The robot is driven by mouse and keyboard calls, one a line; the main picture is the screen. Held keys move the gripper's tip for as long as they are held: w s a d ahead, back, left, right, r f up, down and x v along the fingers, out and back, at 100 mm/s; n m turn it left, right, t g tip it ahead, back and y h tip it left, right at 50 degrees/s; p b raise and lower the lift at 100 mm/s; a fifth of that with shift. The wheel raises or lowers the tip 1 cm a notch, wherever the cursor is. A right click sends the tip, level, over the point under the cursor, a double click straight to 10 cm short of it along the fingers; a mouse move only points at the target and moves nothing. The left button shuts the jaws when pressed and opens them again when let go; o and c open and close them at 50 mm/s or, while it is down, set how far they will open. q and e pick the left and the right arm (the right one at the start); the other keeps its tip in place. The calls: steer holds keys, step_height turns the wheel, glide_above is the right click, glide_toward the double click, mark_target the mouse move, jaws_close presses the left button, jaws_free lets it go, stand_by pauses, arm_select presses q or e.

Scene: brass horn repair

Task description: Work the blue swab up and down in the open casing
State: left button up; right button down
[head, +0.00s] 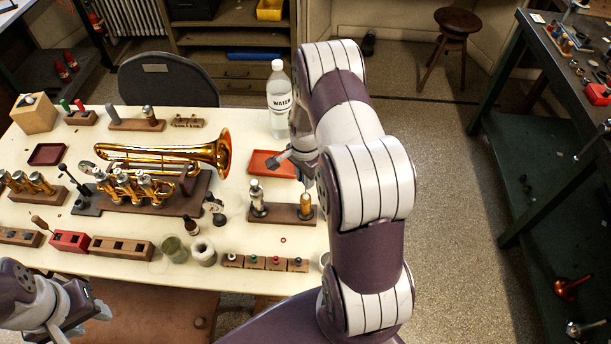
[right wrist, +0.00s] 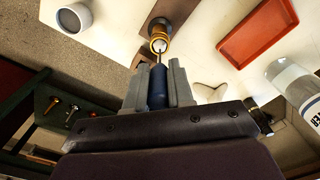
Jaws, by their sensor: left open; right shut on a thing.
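My right gripper (right wrist: 155,80) is shut on the blue swab (right wrist: 157,90), whose blue handle shows between the fingers in the right wrist view. Beyond the fingertips, the swab lines up with the round mouth of a brass casing (right wrist: 158,27). How deep its tip reaches cannot be told. In the head view the brass casing (head: 306,204) stands upright on a wooden base (head: 282,214), beside a silver-topped piece (head: 258,198). My right arm hides most of the right gripper there. My left gripper (head: 92,312) is open and empty at the lower left, off the table's front edge.
A brass horn (head: 165,153) lies on its stand mid-table. A red tray (head: 270,163) and a water bottle (head: 278,100) stand behind the casing, close to my right arm. Jars (head: 203,252) and a wooden rack (head: 264,262) are in front.

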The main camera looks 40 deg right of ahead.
steer(key=shift+r+p, duration=0.75)
steer(key=shift+r, duration=0.7)
step_height(320, 180, up, 5)
steer(key=p, duration=0.4)
steer(key=shift+f, duration=0.2)
